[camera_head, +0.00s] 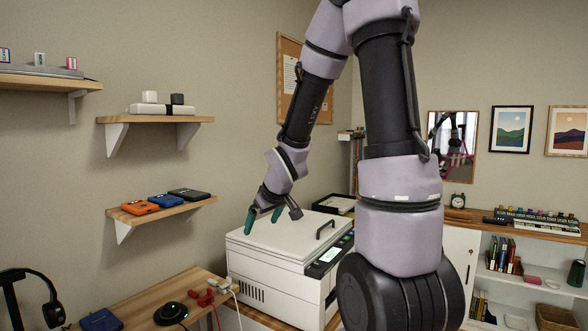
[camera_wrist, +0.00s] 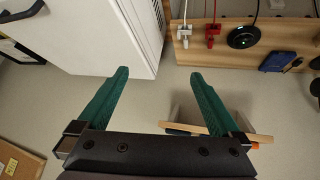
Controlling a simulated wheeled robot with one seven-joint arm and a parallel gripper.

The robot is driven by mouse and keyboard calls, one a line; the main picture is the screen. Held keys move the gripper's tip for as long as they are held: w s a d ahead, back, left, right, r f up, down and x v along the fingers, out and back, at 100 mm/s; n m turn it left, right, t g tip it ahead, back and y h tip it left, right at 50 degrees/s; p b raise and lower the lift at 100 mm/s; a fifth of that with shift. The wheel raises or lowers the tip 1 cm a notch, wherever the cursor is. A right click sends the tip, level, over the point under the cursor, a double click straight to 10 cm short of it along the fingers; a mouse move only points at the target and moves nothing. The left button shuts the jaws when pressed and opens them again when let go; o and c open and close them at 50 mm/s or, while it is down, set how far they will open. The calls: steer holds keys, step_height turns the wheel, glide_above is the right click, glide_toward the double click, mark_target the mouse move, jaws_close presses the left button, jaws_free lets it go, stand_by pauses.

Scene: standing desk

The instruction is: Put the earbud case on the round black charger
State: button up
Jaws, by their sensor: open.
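The round black charger (camera_head: 170,314) lies on the wooden desk at the bottom left of the head view. I cannot pick out an earbud case for certain in either view. My gripper (camera_head: 263,217) has green fingers and is up near the white printer, to the right of and above the charger. In the wrist view my gripper (camera_wrist: 160,76) is open, with nothing between its fingers.
The printer (camera_head: 290,262) stands right of the desk (camera_head: 135,296). Red and white plugs (camera_head: 205,298) and a dark blue item (camera_head: 101,320) flank the charger. Headphones (camera_head: 52,312) are at far left. Wall shelves (camera_head: 160,118) (camera_head: 165,209) hold small items.

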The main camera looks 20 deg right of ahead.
steer(key=s+r+m+y, duration=0.1)
steer(key=s+r+m, duration=0.7)
steer(key=s+r, duration=1)
steer(key=shift+s+d, duration=0.35)
steer(key=shift+s, duration=0.9)
